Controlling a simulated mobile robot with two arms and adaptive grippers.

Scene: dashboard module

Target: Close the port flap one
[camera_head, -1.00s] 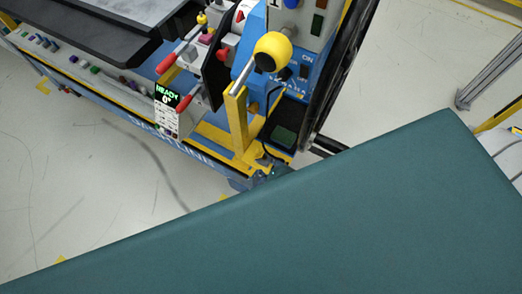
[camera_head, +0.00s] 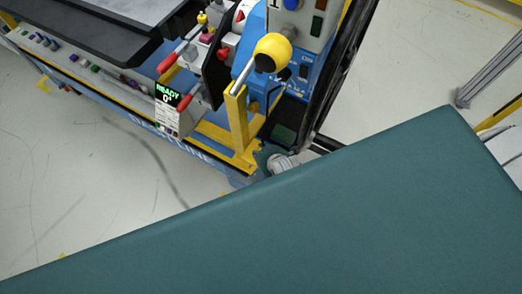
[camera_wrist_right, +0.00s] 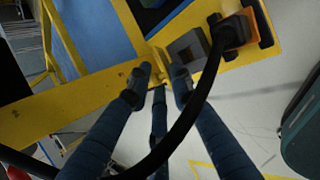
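The port flap is not clear in the head view. In the right wrist view a small grey square piece (camera_wrist_right: 187,48), which may be the flap, sits on a yellow plate beside a black plug (camera_wrist_right: 234,32) with a thick black cable. I cannot tell whether it stands open. My right gripper (camera_wrist_right: 159,84) has its dark fingers apart with nothing visible between them, just below the grey piece. In the head view only a pale part of the right gripper or wrist (camera_head: 283,163) shows beside the yellow bracket's foot. My left gripper is not in view.
A yellow post (camera_head: 237,120) and a yellow ball-topped lever (camera_head: 272,53) rise beside the blue panel (camera_head: 308,70). A large teal surface (camera_head: 300,220) fills the foreground. The black cable (camera_wrist_right: 190,115) crosses in front of my fingers.

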